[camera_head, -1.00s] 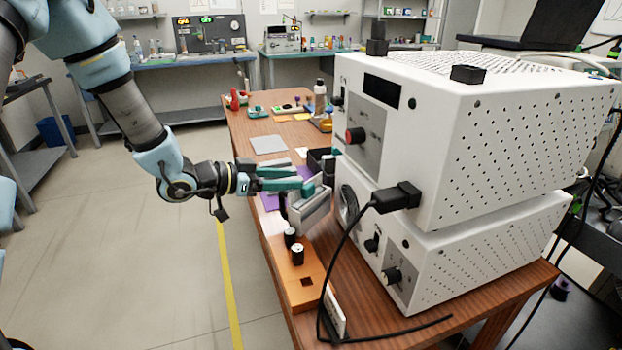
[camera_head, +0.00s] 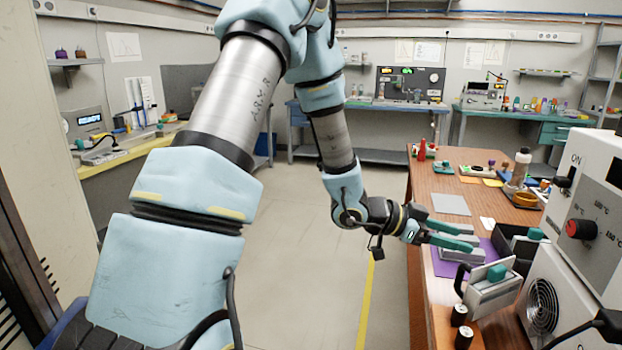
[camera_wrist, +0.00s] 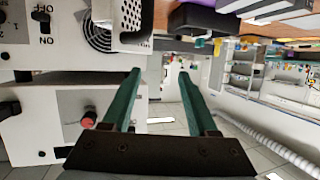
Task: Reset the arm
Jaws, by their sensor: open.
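My arm reaches down from the top of the head view. My gripper (camera_head: 456,241) is at its end, over the near left part of the wooden table. Its two green fingers are apart with nothing between them. In the wrist view the fingers (camera_wrist: 160,80) are spread, with floor and distant room between them. A grey metal box with a dark handle and a green block (camera_head: 494,288) stands just right of and below the fingertips. I cannot tell whether the fingers touch it.
The white instrument (camera_head: 597,165) with a red knob and a fan stands at the right. Black cylinders (camera_head: 459,315) stand at the table's near edge. A purple mat (camera_head: 447,266) and grey plate (camera_head: 450,204) lie on the table (camera_head: 480,157). Open floor (camera_head: 315,240) lies to the left.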

